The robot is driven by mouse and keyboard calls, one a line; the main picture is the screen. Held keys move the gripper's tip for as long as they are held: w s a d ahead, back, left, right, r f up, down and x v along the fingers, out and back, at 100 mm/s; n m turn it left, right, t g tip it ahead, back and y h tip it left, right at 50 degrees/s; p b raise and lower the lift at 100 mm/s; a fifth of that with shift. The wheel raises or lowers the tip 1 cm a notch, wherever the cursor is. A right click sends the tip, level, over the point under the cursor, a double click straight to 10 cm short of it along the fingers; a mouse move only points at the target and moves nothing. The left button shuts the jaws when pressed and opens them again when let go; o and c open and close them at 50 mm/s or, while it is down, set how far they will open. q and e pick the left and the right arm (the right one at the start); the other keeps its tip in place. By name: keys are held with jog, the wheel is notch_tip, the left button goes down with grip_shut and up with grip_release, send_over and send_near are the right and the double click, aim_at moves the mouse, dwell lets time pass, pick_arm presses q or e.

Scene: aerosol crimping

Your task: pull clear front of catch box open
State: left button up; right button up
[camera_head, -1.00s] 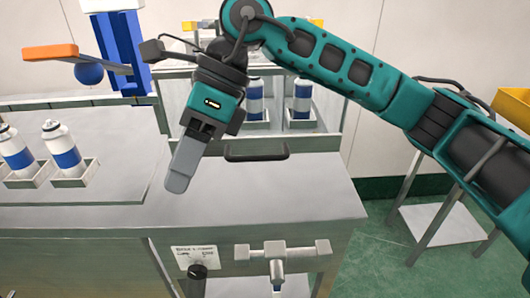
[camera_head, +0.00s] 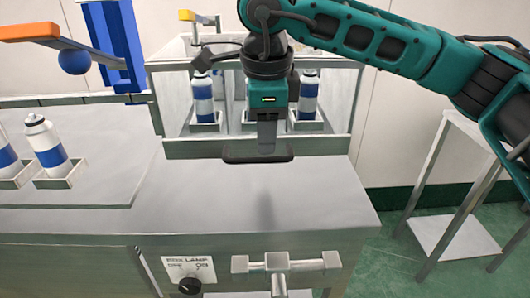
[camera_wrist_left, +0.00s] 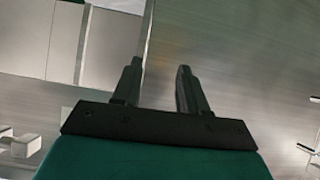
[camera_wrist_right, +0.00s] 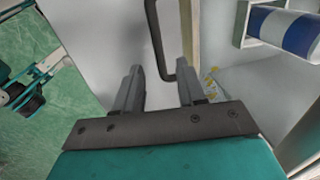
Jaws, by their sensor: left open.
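The catch box (camera_head: 155,105) stands at the back of the bench, with a clear front (camera_head: 342,105). A dark bar handle (camera_head: 238,159) sits low on this front and looks closed against the box. My right gripper (camera_head: 266,150) hangs fingers down at the handle, partly covering its right half. In the right wrist view its two fingers (camera_wrist_right: 160,75) are apart, with the handle (camera_wrist_right: 156,40) running into the gap between them; contact cannot be told. My left gripper (camera_wrist_left: 158,65) shows only in its own wrist view, open and empty over a grey metal surface.
White and blue cans (camera_head: 203,98) stand in holders behind the clear front. Another can (camera_head: 46,145) stands in a holder on the left bench. The bench top (camera_head: 300,195) before the box is bare. A blue post (camera_head: 122,45) rises at the left.

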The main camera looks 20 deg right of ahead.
aim_at(265, 157)
jog(key=shift+w+d+f+b, duration=0.1)
jog(key=shift+w+f+b, duration=0.1)
jog(key=shift+f, duration=0.9)
jog(key=shift+w+f+b, duration=0.1)
jog(key=shift+w+f, duration=0.1)
jog(key=shift+f, duration=0.9)
grip_shut()
